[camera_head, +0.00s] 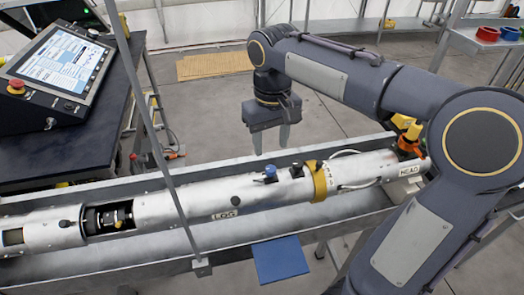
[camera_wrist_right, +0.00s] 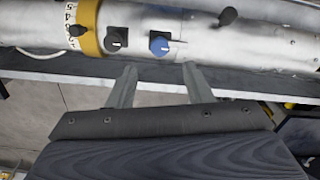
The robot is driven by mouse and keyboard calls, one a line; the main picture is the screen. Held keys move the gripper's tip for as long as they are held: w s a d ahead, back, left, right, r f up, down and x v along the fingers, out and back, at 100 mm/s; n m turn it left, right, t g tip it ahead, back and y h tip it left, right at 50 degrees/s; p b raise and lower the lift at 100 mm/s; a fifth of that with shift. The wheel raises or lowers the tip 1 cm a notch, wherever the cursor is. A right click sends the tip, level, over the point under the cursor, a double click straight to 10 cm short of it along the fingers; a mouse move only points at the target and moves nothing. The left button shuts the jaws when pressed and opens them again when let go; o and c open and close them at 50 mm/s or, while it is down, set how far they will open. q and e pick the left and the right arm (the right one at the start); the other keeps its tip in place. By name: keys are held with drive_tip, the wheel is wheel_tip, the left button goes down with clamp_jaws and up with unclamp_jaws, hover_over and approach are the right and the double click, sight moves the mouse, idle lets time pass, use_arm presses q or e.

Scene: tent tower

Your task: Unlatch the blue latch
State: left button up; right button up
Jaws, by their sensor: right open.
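My right gripper (camera_head: 271,147) is open and empty, pointing down just behind the latch. In the right wrist view its fingertips (camera_wrist_right: 159,67) lie apart, one to each side of the latch's line, short of the knob. No contact shows. My left gripper is out of view.
A black knob (camera_wrist_right: 116,38) and a yellow ring (camera_wrist_right: 88,28) sit close beside the latch. The tube lies in a grey metal trough (camera_head: 120,262). A thin post (camera_head: 160,130) rises left of the latch. A control screen (camera_head: 62,62) stands at upper left.

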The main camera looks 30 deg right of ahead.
sight(271, 168)
wheel_tip(271, 168, down, 7)
drive_tip(key=shift+s, duration=0.15)
drive_tip(key=c, duration=1)
